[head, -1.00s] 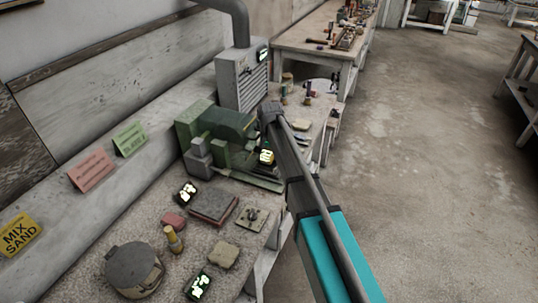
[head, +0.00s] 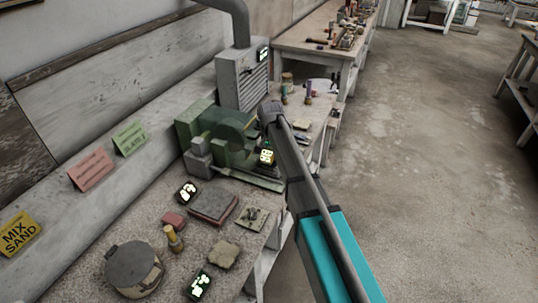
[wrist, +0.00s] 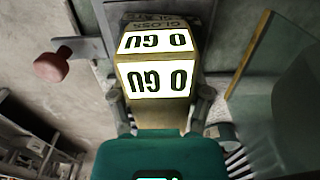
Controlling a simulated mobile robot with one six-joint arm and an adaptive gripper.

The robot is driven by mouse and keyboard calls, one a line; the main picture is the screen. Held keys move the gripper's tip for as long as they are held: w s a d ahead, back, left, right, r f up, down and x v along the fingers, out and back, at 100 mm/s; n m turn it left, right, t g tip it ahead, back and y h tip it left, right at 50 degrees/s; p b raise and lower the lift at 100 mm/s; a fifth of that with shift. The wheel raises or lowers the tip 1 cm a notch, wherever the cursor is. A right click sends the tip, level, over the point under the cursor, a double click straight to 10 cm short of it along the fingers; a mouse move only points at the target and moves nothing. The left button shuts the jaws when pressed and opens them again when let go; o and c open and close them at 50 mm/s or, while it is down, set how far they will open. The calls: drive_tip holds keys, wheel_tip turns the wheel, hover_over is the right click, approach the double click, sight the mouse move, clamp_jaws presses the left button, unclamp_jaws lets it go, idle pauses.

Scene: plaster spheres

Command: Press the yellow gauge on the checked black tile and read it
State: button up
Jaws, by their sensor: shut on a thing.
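The yellow gauge (wrist: 153,114) fills the middle of the wrist view, upside down there. Its two lit white faces both read 0 GU, and part of the word GLOSS shows on its far edge. My gripper (wrist: 160,101) is shut on the gauge, with a dark finger on each side. In the head view the gauge (head: 266,158) is small, with its lit face beside the green machine, below the end of my arm. I cannot make out the checked black tile in either view, nor whether the gauge touches anything beneath it.
The green machine (head: 223,130) stands close left of the gauge. A lever with a red knob (wrist: 53,66) shows at left in the wrist view. A dark red slab (head: 213,204), a round lidded pot (head: 133,266) and other small things crowd the near bench. Open floor lies right.

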drive_tip(key=shift+f+b, duration=0.5)
idle(1.8)
drive_tip(key=shift+r, duration=0.15)
drive_tip(key=shift+r+p, duration=3.4)
drive_tip(key=shift+p, duration=0.15)
drive_tip(key=shift+f, duration=0.1)
